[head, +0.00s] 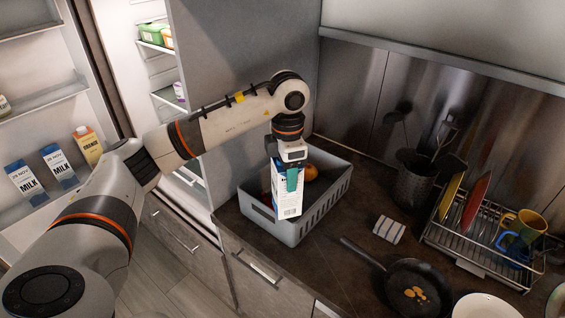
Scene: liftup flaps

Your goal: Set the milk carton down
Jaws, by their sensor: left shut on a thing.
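A white and blue milk carton (288,200) is upright in my left gripper (291,178). The left gripper points down and is shut on the carton's upper part. In the head view the carton overlaps the front-left part of a grey basket (320,207) on the dark counter (345,226). I cannot tell whether the carton touches the basket or the counter. My right gripper is not in view.
Orange fruit (311,173) lies in the basket. A striped cloth (389,229), a frying pan (418,290), a utensil holder (413,184) and a dish rack (470,245) stand to the right. More milk cartons (60,166) sit on the open fridge's door shelf.

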